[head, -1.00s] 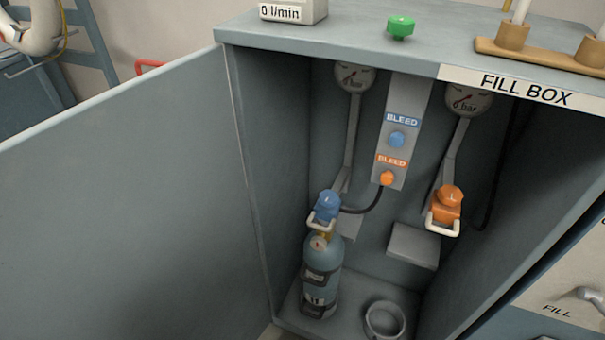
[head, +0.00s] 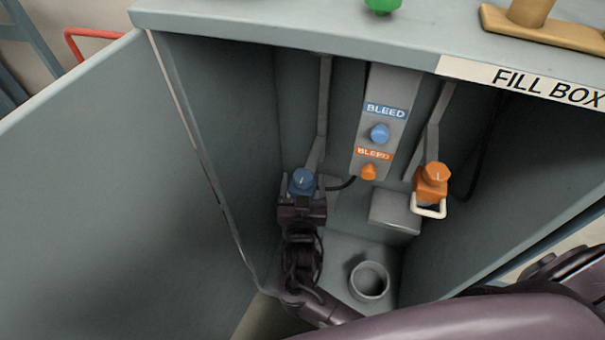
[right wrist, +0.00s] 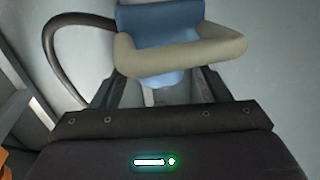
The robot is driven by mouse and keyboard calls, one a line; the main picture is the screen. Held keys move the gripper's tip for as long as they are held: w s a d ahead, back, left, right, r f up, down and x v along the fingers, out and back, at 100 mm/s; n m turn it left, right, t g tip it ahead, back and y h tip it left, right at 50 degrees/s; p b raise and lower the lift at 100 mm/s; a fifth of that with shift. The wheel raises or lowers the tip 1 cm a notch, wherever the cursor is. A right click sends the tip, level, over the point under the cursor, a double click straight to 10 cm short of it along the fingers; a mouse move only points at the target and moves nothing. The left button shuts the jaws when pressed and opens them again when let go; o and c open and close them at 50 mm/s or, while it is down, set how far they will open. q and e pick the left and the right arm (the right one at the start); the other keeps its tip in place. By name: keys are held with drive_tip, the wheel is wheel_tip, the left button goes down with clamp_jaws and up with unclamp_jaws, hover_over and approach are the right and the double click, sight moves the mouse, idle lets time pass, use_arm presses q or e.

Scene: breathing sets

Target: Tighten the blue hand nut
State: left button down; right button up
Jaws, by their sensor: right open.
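The blue hand nut (head: 302,181) is on the fitting at the left inside the fill box. In the head view my right gripper (head: 303,200) is just in front of and below it, hiding the lower fitting and the cylinder under it. In the right wrist view a blue part of the fitting (right wrist: 165,28) and its cream loop handle (right wrist: 180,57) lie just beyond the open fingers of my right gripper (right wrist: 165,88). The fingers are apart, with nothing clearly gripped. I cannot tell whether they touch the handle. My left gripper is out of view.
Blue (head: 380,133) and orange (head: 369,172) bleed knobs are on the middle panel. An orange fitting (head: 431,182) with a cream loop hangs to the right. A grey ledge (head: 395,212) and an empty round holder (head: 370,281) are below. The open door (head: 110,190) bounds the left side.

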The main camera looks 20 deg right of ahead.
drive_tip(key=shift+x, duration=1)
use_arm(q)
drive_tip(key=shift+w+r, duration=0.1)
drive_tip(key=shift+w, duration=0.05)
use_arm(e)
drive_tip(key=c, duration=1)
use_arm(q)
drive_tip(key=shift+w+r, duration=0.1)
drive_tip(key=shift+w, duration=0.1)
use_arm(e)
drive_tip(key=shift+o, duration=0.2)
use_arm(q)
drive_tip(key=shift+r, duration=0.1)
use_arm(e)
drive_tip(key=shift+d+y, duration=0.1)
drive_tip(key=shift+y, duration=0.2)
